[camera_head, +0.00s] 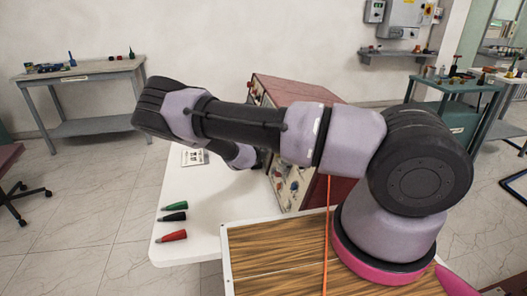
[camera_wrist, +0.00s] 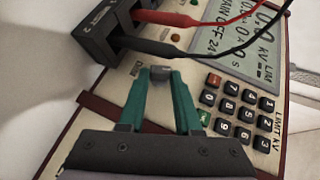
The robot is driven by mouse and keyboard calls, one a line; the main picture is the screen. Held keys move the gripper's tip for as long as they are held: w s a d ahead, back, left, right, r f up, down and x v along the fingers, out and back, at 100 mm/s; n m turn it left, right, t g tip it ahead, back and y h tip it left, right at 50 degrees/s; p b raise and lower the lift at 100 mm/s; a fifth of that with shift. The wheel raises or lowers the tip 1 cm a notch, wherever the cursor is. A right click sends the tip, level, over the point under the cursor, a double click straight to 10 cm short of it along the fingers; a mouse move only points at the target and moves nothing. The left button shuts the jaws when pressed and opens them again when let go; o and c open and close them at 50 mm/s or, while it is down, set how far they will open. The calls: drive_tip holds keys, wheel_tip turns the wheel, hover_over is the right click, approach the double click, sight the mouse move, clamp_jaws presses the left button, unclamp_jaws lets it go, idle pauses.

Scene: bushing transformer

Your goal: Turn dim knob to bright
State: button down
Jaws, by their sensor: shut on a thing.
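The dim knob (camera_wrist: 160,71) is a small grey knob on the cream panel (camera_wrist: 200,70) in the wrist view, beside a printed label partly cut by my finger. My gripper (camera_wrist: 160,77) has two teal fingers, one on each side of the knob, closed on it. Which way the knob points is too small to tell. In the head view the red-sided instrument box (camera_head: 318,92) stands on the white table (camera_head: 190,225). My arm crosses in front of it and hides the knob and my fingertips there.
In the wrist view, a keypad (camera_wrist: 235,112) and a grey display (camera_wrist: 240,40) lie right of the knob. A red cable (camera_wrist: 200,20) and a black cable (camera_wrist: 180,50) run close above it. Green, black and red cone-shaped plugs (camera_head: 172,236) lie on the white table's left part.

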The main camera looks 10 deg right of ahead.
drive_tip(key=shift+a+f+m+t+h, duration=0.1)
drive_tip(key=shift+f+m+t+h, duration=0.1)
drive_tip(key=shift+m+t+h, duration=0.35)
drive_tip(key=shift+a+f+m+t+h, duration=0.1)
drive_tip(key=shift+f+m+t+h, duration=0.1)
drive_tip(key=shift+m+t+h, duration=0.35)
drive_tip(key=shift+f+m+t+h, duration=0.15)
drive_tip(key=shift+m+t+h, duration=0.55)
drive_tip(key=shift+m, duration=0.4)
drive_tip(key=c, duration=0.6)
unclamp_jaws()
drive_tip(key=v, duration=1)
drive_tip(key=shift+s+a+f, duration=0.15)
drive_tip(key=shift+s+a, duration=0.1)
drive_tip(key=shift+a, duration=0.1)
